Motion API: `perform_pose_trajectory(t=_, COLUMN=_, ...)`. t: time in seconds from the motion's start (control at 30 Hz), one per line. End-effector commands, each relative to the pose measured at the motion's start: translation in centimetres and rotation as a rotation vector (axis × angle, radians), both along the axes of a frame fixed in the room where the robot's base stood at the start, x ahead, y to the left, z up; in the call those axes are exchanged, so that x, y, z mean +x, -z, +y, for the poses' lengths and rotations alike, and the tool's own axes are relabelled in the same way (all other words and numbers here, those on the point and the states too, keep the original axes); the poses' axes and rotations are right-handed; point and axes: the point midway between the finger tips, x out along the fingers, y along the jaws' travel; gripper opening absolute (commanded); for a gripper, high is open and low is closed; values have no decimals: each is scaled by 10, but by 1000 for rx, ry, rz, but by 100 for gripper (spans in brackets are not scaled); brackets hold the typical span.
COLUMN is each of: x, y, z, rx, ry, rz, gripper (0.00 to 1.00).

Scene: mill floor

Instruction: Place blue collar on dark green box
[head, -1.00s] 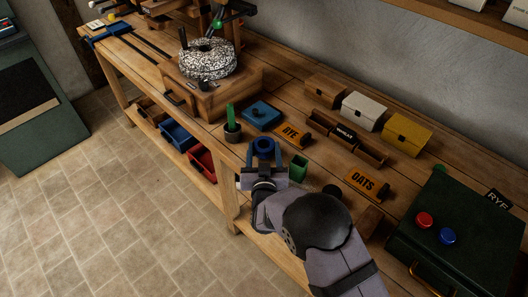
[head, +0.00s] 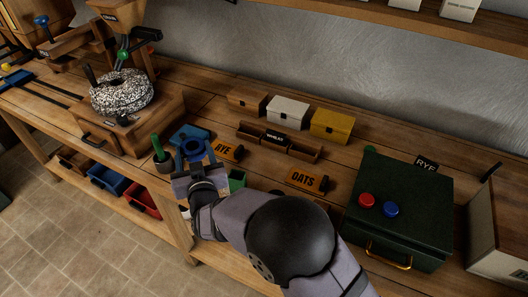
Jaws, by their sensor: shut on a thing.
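My gripper (head: 195,170) is shut on the blue collar (head: 193,148), a ring with an open centre. The large dark green box (head: 398,225) stands at the right of the bench, well apart from the collar. Its lid is shut and carries a red knob (head: 366,200) and a blue knob (head: 390,209). A brass handle is on its front.
A green stick in a dark cup (head: 162,155) stands left of my gripper. A tan case (head: 497,235) stands far right.

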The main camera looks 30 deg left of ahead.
Motion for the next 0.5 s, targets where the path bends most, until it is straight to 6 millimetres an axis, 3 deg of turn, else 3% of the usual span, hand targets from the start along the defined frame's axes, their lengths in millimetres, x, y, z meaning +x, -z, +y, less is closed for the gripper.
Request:
perform_pose_trajectory(t=0.17, x=14, y=-7, z=-8, rx=2, ry=24, rz=-2, gripper=27)
perform_pose_trajectory(t=0.27, x=33, y=-17, z=-19, rx=4, ry=58, rz=-2, gripper=27)
perform_pose_trajectory(t=0.5, x=104, y=-62, z=-68, rx=6, ry=187, rz=-4, gripper=27)
